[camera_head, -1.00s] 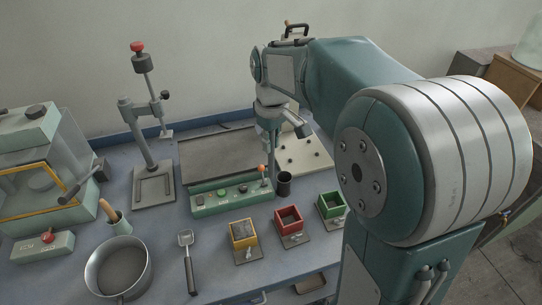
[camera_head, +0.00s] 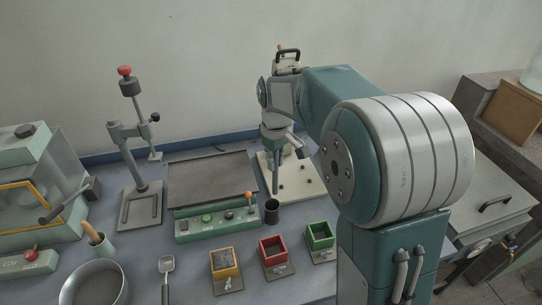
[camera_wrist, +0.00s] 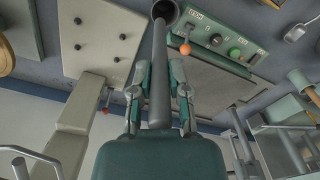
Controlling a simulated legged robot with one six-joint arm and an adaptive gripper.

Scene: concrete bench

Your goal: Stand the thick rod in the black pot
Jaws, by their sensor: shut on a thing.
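The thick rod (camera_head: 275,175) is grey and hangs about upright below my gripper (camera_head: 274,143). In the wrist view my gripper (camera_wrist: 158,95) is shut on the rod (camera_wrist: 159,70), with one finger on each side. In the wrist view the rod's far end overlaps the opening of the pot (camera_wrist: 166,9). In the head view that end shows close to the pot's rim; I cannot tell whether it is just above or slightly inside.
The control box (camera_head: 215,224) with knobs and an orange-tipped lever (camera_head: 249,197) stands just left of the pot. Yellow (camera_head: 225,262), red (camera_head: 272,249) and green (camera_head: 320,236) square boxes stand in front. A pale plate with dark knobs (camera_head: 300,176) lies behind the pot.

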